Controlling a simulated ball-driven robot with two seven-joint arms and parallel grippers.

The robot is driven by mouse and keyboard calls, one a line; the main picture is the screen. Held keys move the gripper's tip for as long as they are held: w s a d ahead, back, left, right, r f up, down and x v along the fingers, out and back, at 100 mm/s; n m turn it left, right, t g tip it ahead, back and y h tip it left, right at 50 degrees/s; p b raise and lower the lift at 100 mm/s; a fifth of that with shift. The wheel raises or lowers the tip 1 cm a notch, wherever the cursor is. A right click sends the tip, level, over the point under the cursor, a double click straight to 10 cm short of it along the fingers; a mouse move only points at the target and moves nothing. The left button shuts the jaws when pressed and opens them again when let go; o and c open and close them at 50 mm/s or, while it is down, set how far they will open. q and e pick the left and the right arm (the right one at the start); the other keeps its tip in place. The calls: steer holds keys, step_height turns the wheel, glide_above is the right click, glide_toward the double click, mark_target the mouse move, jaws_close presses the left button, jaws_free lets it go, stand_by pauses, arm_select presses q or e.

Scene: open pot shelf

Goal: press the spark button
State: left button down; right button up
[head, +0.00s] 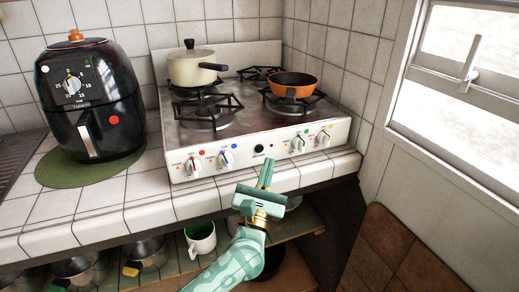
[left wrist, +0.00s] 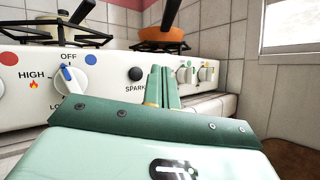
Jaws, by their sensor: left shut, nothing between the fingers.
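The spark button (head: 259,149) is a small black round knob at the middle of the stove's white front panel. In the left wrist view the button (left wrist: 135,74) stands just left of my fingers, above the label "SPARK". My left gripper (head: 267,172) is shut and empty, its fingers pointing at the panel just below and right of the button. In the left wrist view the shut fingers (left wrist: 162,72) cover the panel right of the button. Whether they touch the panel I cannot tell. My right gripper is not in view.
Stove knobs (head: 226,158) flank the button on both sides. A cream pot (head: 190,70) and an orange pan (head: 292,88) stand on the stove (head: 240,128). A black air fryer (head: 92,100) stands at left. Below the tiled counter, a shelf holds pots and a mug (head: 200,238).

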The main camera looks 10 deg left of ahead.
arm_select(q)
steer(key=s+d+r+m+g+h, duration=0.15)
steer(key=s+m+h, duration=0.35)
steer(key=m, duration=1)
steer(key=s+d+r+m+g+h, duration=0.1)
steer(key=s+d+m+g+h, duration=0.35)
steer(key=m, duration=1.05)
steer(key=a+f+m+y, duration=0.1)
steer(key=a+m+y, duration=0.6)
steer(key=m, duration=1.5)
steer(key=shift+s+a+f+m, duration=0.15)
steer(key=shift+a+f+m, duration=0.25)
steer(key=shift+a, duration=0.4)
